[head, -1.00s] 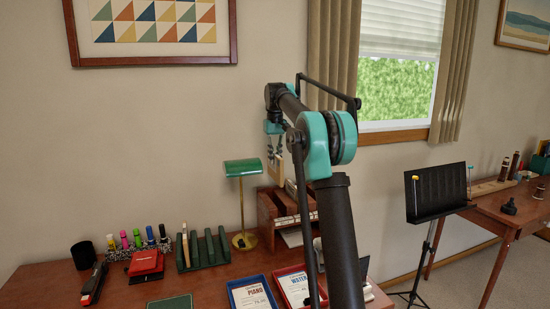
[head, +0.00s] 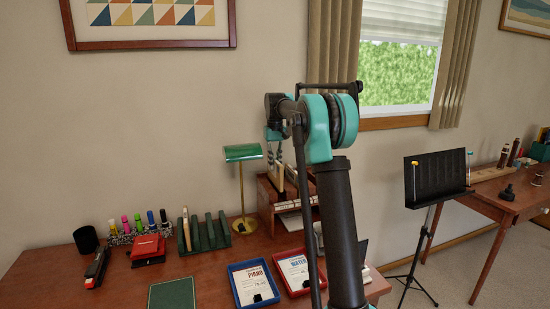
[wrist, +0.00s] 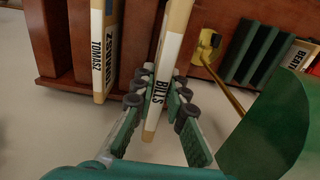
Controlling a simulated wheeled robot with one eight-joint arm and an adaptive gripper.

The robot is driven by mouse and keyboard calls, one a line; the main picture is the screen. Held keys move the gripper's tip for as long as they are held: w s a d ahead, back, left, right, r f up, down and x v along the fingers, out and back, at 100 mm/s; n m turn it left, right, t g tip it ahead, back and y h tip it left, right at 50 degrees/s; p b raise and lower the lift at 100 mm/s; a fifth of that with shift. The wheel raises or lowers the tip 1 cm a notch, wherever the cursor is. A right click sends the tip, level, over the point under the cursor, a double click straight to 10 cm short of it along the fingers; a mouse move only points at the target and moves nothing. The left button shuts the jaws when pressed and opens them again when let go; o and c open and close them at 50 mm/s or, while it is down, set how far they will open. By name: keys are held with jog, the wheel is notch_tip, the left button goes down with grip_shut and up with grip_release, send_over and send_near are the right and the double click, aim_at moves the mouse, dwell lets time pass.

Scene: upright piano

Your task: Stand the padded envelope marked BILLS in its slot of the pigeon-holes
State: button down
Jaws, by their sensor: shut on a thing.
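The padded envelope marked BILLS (wrist: 159,88) is tan with a white label and stands upright between my fingers. My gripper (wrist: 160,98) is shut on it. In the head view my gripper (head: 273,138) is over the brown wooden pigeon-holes (head: 267,212), and the envelope (head: 280,178) reaches down to them. In the wrist view the pigeon-holes (wrist: 52,40) stand behind the envelope, whose far end is in front of a dark gap between dividers. I cannot tell how deep it is in a slot. An envelope marked TOMASZ (wrist: 98,55) stands in a slot to the left.
A green desk lamp (head: 243,153) stands just left of the pigeon-holes; its shade (wrist: 275,130) is close on the right in the wrist view. A green rack (head: 208,235) is further left. A blue tray (head: 234,293) and a red tray (head: 291,290) lie in front.

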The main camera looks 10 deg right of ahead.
aim_at(275, 172)
jog(key=shift+f, duration=2.35)
jog(key=c, duration=1.5)
grip_release()
jog(key=shift+o, duration=0.2)
jog(key=shift+r, duration=0.1)
notch_tip(275, 172, up, 12)
jog(key=shift+f, duration=0.1)
jog(key=shift+s, duration=0.1)
